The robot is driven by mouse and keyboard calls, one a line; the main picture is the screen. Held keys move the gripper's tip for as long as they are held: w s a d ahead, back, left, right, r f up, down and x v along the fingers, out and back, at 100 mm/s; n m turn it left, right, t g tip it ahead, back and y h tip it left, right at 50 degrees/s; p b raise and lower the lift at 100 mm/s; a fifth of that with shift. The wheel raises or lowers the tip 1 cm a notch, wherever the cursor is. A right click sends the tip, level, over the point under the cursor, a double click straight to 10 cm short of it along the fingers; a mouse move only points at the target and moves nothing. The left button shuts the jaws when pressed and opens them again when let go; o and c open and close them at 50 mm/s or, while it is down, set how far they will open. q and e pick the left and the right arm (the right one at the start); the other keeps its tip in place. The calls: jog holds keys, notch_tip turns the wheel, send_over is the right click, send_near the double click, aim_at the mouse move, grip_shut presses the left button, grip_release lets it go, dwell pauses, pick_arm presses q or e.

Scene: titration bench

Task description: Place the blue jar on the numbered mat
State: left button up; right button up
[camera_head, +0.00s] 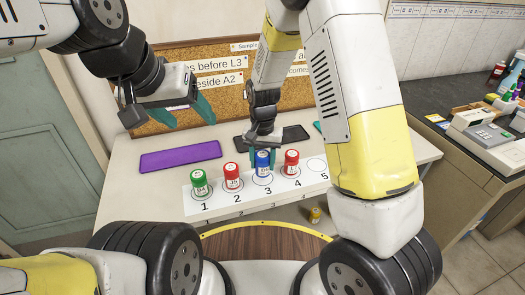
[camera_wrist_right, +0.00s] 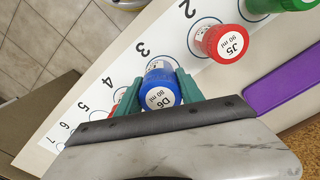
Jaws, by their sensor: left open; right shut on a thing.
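The blue jar (camera_head: 262,163), labelled D6 in the right wrist view (camera_wrist_right: 160,85), is upright at circle 3 of the white numbered mat (camera_head: 222,205). I cannot tell if its base touches the mat. My right gripper (camera_head: 265,145) is shut on the blue jar, with teal fingers on both sides of it in the right wrist view (camera_wrist_right: 158,92). My left gripper (camera_head: 183,113) is open and empty, raised above the back left of the table. My right arm hides the mat's right end in the head view.
A green jar (camera_head: 200,184) stands at 1, red jars at 2 (camera_head: 232,177) and 4 (camera_head: 291,163); the last is close beside my right gripper. Circle 5 (camera_head: 316,166) is empty. A purple pad (camera_head: 180,157) and a dark pad (camera_head: 292,134) lie behind the mat.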

aim_at(263, 167)
jog(key=shift+w, duration=0.55)
jog(key=shift+w+f, duration=0.25)
jog(key=shift+f, duration=1.6)
jog(key=o, duration=1.4)
jog(key=shift+f, duration=0.1)
jog(key=shift+o, duration=0.2)
